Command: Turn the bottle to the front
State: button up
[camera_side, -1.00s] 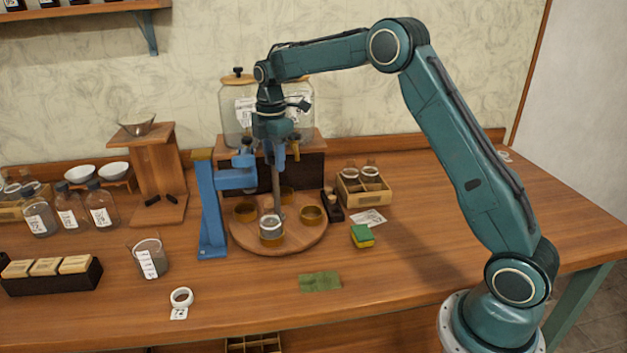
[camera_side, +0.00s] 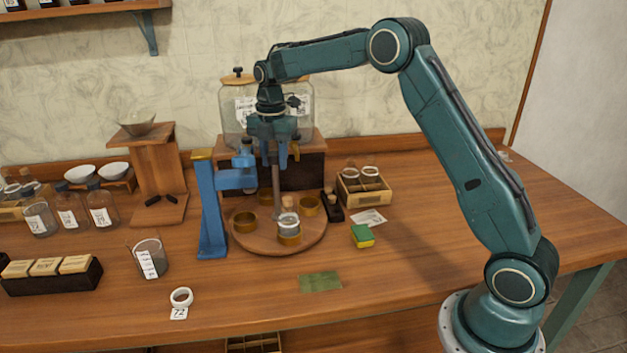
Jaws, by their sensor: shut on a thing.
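A round wooden turntable (camera_side: 262,244) stands on the bench and carries several brass cups, such as the left one (camera_side: 243,222). A small glass bottle (camera_side: 289,222) sits in the front cup, a little right of centre; a cork shows at its top. A grey upright post (camera_side: 276,190) rises from the middle of the turntable. My gripper (camera_side: 275,155) points down above the turntable and is shut on the upper part of the post. The exact contact is small and partly hidden by the fingers.
A blue stand (camera_side: 208,210) with a side arm is close at the left of the turntable. A large glass jar (camera_side: 238,103) stands behind. A wooden crate (camera_side: 363,194) and a green-yellow sponge (camera_side: 362,236) are at the right. The bench's front right is clear.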

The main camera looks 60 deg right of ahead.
jog(key=shift+n, duration=0.4)
jog(key=shift+n, duration=2.8)
jog(key=o, duration=1.7)
jog(key=shift+w+a+r, duration=0.1)
jog(key=shift+a, duration=0.05)
jog(key=shift+c, duration=0.2)
